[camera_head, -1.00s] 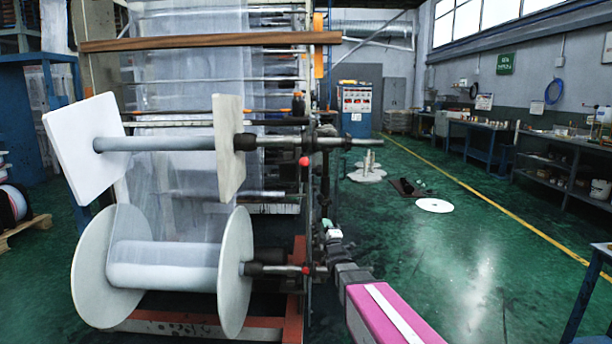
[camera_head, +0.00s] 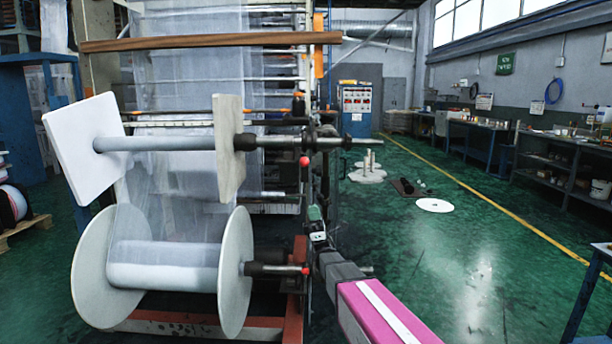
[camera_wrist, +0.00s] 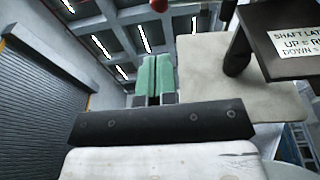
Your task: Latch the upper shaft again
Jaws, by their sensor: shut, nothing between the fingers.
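The upper shaft (camera_head: 160,144) runs across between two square white end plates, and its dark end reaches to the right. A red knob (camera_head: 304,161) hangs just under that dark end. My gripper (camera_head: 315,212) has green fingertips, pressed together and pointing up, below the red knob and apart from it. In the wrist view the green fingers (camera_wrist: 153,76) are shut with nothing between them. A red ball (camera_wrist: 158,5) shows at the top edge, beyond the fingertips. A latch sign (camera_wrist: 298,45), partly cut off, mentions the shaft, up and down.
Below is a lower roll (camera_head: 165,264) with round white flanges, with a second red knob (camera_head: 305,271) at its right end, close to my arm. Green floor (camera_head: 480,240) to the right is largely clear.

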